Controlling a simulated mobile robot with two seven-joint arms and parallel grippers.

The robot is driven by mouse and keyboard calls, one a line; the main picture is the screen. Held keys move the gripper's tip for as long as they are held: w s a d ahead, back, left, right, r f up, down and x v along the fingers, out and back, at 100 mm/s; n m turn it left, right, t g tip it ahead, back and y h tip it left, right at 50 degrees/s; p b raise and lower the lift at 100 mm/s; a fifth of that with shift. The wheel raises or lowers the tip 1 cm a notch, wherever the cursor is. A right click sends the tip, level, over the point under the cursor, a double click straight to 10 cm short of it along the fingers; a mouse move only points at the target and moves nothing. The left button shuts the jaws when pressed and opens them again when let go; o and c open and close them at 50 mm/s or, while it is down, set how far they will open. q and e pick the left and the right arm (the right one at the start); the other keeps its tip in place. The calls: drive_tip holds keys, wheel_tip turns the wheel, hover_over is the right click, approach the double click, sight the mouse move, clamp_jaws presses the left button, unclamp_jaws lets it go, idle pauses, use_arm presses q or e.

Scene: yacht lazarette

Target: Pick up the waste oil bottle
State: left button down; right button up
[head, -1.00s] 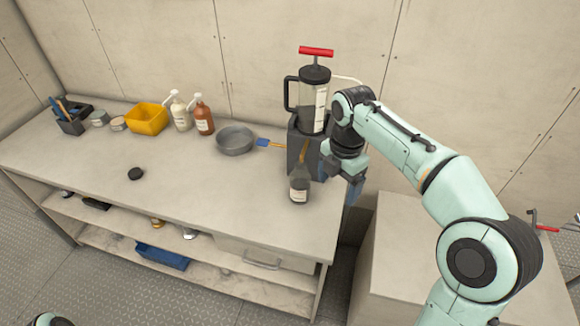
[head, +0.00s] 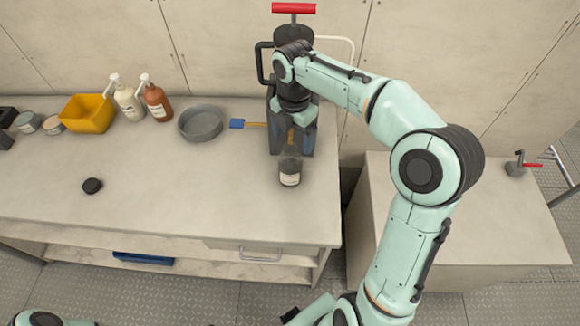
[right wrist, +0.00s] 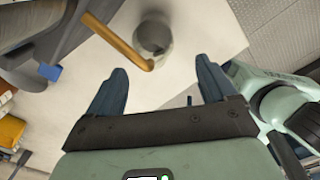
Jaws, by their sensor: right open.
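The waste oil bottle (head: 290,172), a small clear bottle with dark contents and a white label, stands upright near the right end of the bench. My right gripper (head: 293,140) points down just behind and above it, its blue fingers apart and empty. In the right wrist view the bottle (right wrist: 153,38) shows from above, beyond the open fingertips of my gripper (right wrist: 162,76), not between them. An orange bent spout (right wrist: 125,45) ends beside the bottle's top. My left gripper is out of view.
The extractor pump with red handle (head: 294,9) stands behind my gripper. A grey pan (head: 200,123), blue brush (head: 237,124), two dispenser bottles, a yellow bin (head: 87,113) and a black cap (head: 92,185) are on the bench. The bench front is clear.

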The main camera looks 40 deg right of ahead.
sight(289, 143)
drive_tip(key=shift+w+a+f, duration=0.1)
drive_tip(key=shift+w+f, duration=0.1)
drive_tip(key=shift+f, duration=0.85)
drive_tip(key=shift+w+d+f, duration=0.1)
drive_tip(key=shift+w+f, duration=0.05)
drive_tip(key=shift+f, duration=0.9)
drive_tip(key=shift+w+a+f, duration=0.1)
drive_tip(key=shift+w+f, duration=0.1)
drive_tip(key=shift+f, duration=0.85)
drive_tip(key=shift+c, duration=0.4)
drive_tip(key=c, duration=1.5)
drive_tip(key=shift+a+r, duration=0.1)
drive_tip(key=shift+r, duration=0.05)
clamp_jaws()
